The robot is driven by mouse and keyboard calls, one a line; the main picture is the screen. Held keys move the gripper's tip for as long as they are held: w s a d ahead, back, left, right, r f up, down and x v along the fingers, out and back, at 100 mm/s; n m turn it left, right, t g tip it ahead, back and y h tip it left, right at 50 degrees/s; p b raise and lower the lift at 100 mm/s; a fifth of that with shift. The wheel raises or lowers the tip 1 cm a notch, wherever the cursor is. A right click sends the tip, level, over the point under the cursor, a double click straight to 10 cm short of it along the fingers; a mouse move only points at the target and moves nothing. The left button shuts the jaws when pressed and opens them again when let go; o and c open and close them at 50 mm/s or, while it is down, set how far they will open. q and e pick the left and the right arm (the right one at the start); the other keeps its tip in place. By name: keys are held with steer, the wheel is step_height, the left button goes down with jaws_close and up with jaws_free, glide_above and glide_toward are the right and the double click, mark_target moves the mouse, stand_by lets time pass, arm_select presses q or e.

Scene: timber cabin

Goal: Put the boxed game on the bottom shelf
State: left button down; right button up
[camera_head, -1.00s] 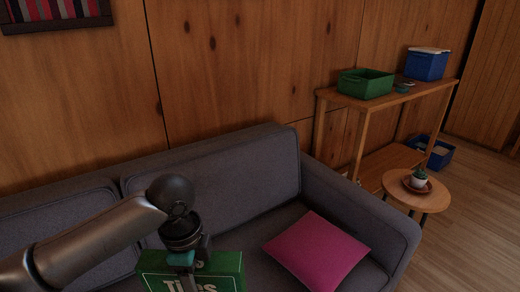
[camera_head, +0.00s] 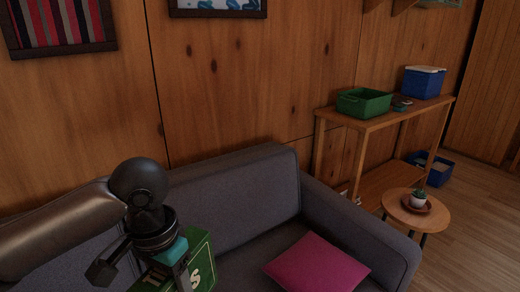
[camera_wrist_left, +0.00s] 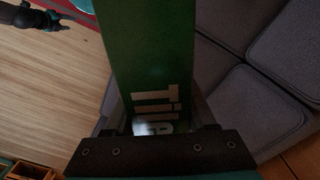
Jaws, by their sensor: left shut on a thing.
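The boxed game (camera_head: 203,262) is a green box with pale lettering at the bottom of the head view. My left gripper (camera_head: 178,272) is shut on it and holds it tilted in front of the sofa. In the left wrist view the green box (camera_wrist_left: 150,45) runs up between the fingers, and part of its lettering shows. The wooden shelf unit stands at the right against the wall. Its bottom shelf (camera_head: 385,184) is partly hidden by the sofa arm and the round table; its visible part looks mostly bare. A dark gripper, apparently my right one (camera_wrist_left: 45,18), shows small in the left wrist view.
A grey sofa (camera_head: 250,205) with a pink cushion (camera_head: 316,266) fills the foreground. A round side table (camera_head: 432,217) with a potted cactus (camera_head: 419,198) stands before the shelf unit. A green bin (camera_head: 364,103) and blue cooler (camera_head: 424,82) occupy its top. A blue crate (camera_head: 440,174) is on the floor.

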mark_target(156, 275)
arm_select(q)
steer(key=r+n, duration=0.1)
steer(key=s+r+n, duration=0.1)
steer(key=n, duration=0.1)
steer(key=a+r+n, duration=0.1)
steer(key=shift+s+r+n+p, duration=0.1)
steer(key=shift+s+n+p, duration=0.15)
steer(key=shift+n+p, duration=0.15)
stand_by(0.6)
